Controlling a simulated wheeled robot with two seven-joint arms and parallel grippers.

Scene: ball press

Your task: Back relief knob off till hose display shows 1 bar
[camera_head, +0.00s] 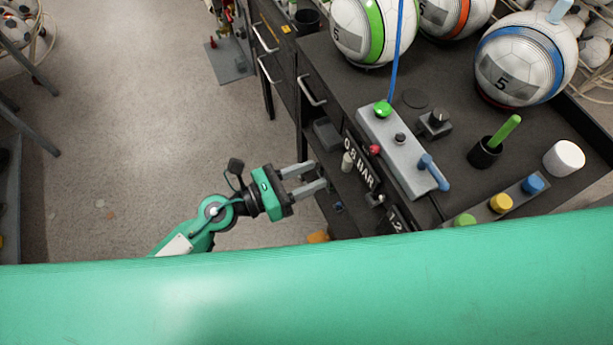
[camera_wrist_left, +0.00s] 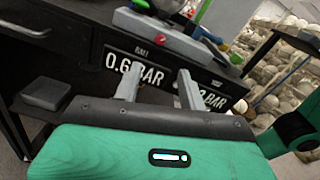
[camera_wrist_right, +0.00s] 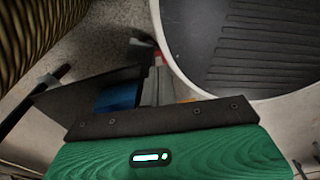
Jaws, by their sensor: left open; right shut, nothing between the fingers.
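A grey control box (camera_head: 405,160) on the dark bench has a green knob (camera_head: 382,108), a small black knob (camera_head: 400,138), a red knob (camera_head: 375,150) and a blue lever (camera_head: 433,172). I cannot tell which is the relief knob. The ball display (camera_wrist_left: 135,68) reads 0.6 BAR in the left wrist view. A second display (camera_wrist_left: 215,98) has its first digits hidden behind my finger; its label is unreadable. My left gripper (camera_head: 320,176) is open and empty, left of the box, in front of the displays. My right gripper (camera_wrist_right: 155,85) is shut and empty, away from the panel.
A black knob on a grey block (camera_head: 436,123) stands right of the box. Footballs (camera_head: 524,60) sit behind. A black cup (camera_head: 486,153), a white cylinder (camera_head: 564,158) and coloured caps (camera_head: 501,203) are at right. My green arm spans the bottom of the head view.

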